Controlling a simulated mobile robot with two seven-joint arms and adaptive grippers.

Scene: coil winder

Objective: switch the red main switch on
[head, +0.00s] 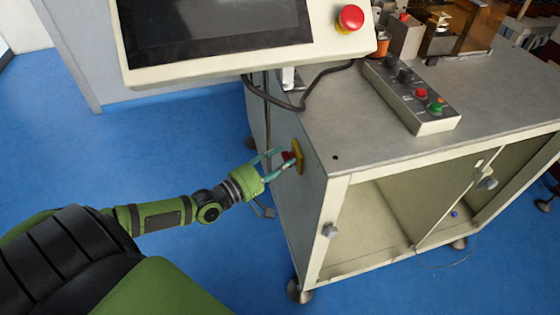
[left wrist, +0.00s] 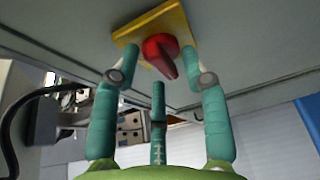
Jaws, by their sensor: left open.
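The red main switch (left wrist: 162,52) is a rotary knob on a yellow plate (left wrist: 158,22). In the head view the switch (head: 288,156) and its yellow plate (head: 298,157) sit on the left side panel of the machine cabinet, partly hidden by my fingers. My left gripper (head: 279,160) is open at the switch. In the left wrist view its teal fingers (left wrist: 165,75) stand on both sides of the red knob, with a third finger below. I cannot tell whether any finger touches the knob. My right gripper is not in view.
A monitor panel (head: 215,50) with a red emergency button (head: 350,18) overhangs the cabinet's left side. A black cable (head: 290,103) hangs above the switch. A button box (head: 412,95) stands on the cabinet top (head: 340,120).

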